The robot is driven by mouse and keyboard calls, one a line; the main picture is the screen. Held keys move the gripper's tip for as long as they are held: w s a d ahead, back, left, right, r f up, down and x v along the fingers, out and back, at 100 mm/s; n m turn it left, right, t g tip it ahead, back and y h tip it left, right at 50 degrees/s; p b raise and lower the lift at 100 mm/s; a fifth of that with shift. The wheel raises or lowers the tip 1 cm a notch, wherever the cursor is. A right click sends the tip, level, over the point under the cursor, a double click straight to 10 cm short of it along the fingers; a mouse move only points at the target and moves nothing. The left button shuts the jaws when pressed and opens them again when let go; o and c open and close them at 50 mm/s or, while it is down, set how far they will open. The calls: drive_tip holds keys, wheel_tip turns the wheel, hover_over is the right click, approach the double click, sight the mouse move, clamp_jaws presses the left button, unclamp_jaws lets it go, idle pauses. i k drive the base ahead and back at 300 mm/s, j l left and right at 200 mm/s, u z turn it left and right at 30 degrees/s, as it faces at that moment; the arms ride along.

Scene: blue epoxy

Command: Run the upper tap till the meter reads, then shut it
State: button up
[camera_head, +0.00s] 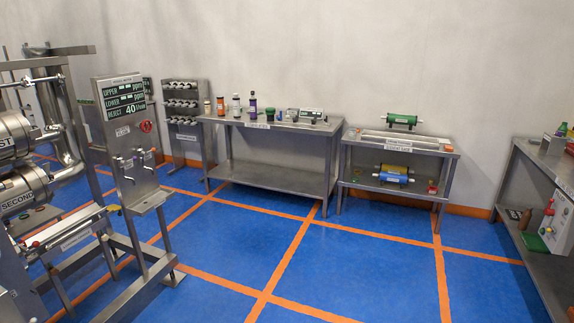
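A steel panel (117,185) stands at the left on a metal frame. Its green meter display (124,100) has lines for UPPER ppm, LOWER ppm and REJECT. The reject line reads 40; the upper and lower lines seem to show only dashes. Two small taps stick out below, a left tap (123,164) and a right tap (148,158). Their labels are too small to read, so I cannot tell which is the upper one, or whether either runs. A red knob (146,126) sits on the panel's right edge. My gripper is not in view.
Steel vessels (22,188), one marked SECOND, and pipework fill the left edge. Behind are a rack (184,88), a bench (270,126) with bottles and a small device, and a shelf unit (400,146) with cylinders. Another bench (545,165) is right. The blue floor (345,265) between is clear.

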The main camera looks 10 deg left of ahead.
sight(152, 149)
drive_tip(key=i+j+u, duration=0.1)
drive_tip(key=i+u, duration=0.75)
drive_tip(key=i+l+u, duration=0.15)
drive_tip(key=i+u, duration=0.55)
drive_tip(key=i+l, duration=0.15)
drive_tip(key=i, duration=0.45)
drive_tip(key=i+l, duration=0.2)
drive_tip(key=i, duration=0.45)
drive_tip(key=i+l+z, duration=0.1)
drive_tip(key=i, duration=0.5)
drive_tip(key=i+l, duration=0.15)
drive_tip(key=i, duration=0.5)
